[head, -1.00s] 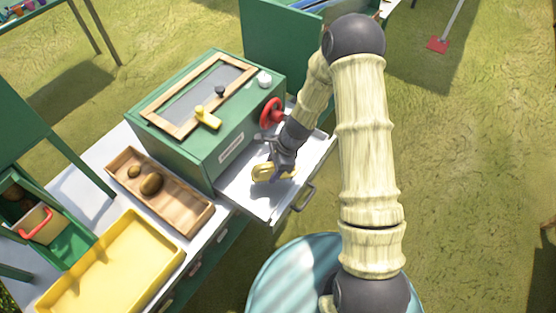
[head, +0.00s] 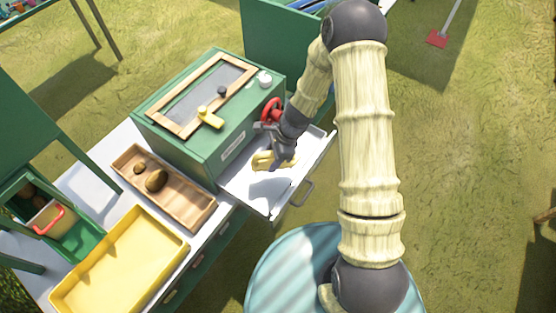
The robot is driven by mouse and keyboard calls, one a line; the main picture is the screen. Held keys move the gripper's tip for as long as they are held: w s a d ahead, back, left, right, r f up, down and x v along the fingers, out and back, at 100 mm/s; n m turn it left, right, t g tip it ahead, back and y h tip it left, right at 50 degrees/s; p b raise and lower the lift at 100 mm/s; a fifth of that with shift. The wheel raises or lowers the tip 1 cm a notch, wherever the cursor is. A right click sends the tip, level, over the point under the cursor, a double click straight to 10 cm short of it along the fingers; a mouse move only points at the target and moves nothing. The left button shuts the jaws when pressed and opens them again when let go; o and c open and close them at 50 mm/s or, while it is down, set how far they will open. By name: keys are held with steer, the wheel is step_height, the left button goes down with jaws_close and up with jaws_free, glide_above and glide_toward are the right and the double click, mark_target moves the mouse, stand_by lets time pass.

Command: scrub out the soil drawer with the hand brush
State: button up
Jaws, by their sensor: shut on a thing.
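The soil drawer (head: 264,198) is pulled out from the front of the green cabinet (head: 190,135). Its white floor shows, and a metal handle (head: 302,193) is on its front. My gripper (head: 278,156) is over the drawer near the cabinet side and is shut on a yellow thing, apparently the hand brush (head: 262,160). The brush's underside is hidden, so I cannot tell whether it touches the drawer floor. My arm hides part of the drawer's far right end.
A red wheel (head: 271,111) sits on the cabinet near my wrist. A wooden tray (head: 185,205) with two brown lumps and a yellow tray (head: 120,260) lie on the bench to the left. Grass to the right is mostly open.

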steer(key=shift+w+d+r+n+g+p, duration=0.2)
steer(key=shift+w+r+n+g+p, duration=0.1)
steer(key=shift+r+n+p, duration=0.4)
steer(key=d+r+n+g+p, duration=0.1)
steer(key=d+n+p, duration=0.1)
steer(key=n, duration=0.1)
steer(key=d+r+n+g+h+p, duration=0.1)
steer(key=d+n+p, duration=0.1)
steer(key=w+d+r+n+h+p, duration=0.1)
steer(key=d+n+p, duration=0.1)
steer(key=n, duration=0.1)
steer(key=shift+r+n+g+p, duration=0.3)
steer(key=shift+r+g+p, duration=0.05)
steer(key=shift+r+g, duration=0.05)
steer(key=d+r+n+h+p, duration=0.2)
steer(key=d+n+p, duration=0.1)
steer(key=d+n, duration=0.3)
steer(key=shift+w+d+g, duration=0.25)
steer(key=shift+d+g, duration=0.05)
steer(key=shift+d, duration=0.3)
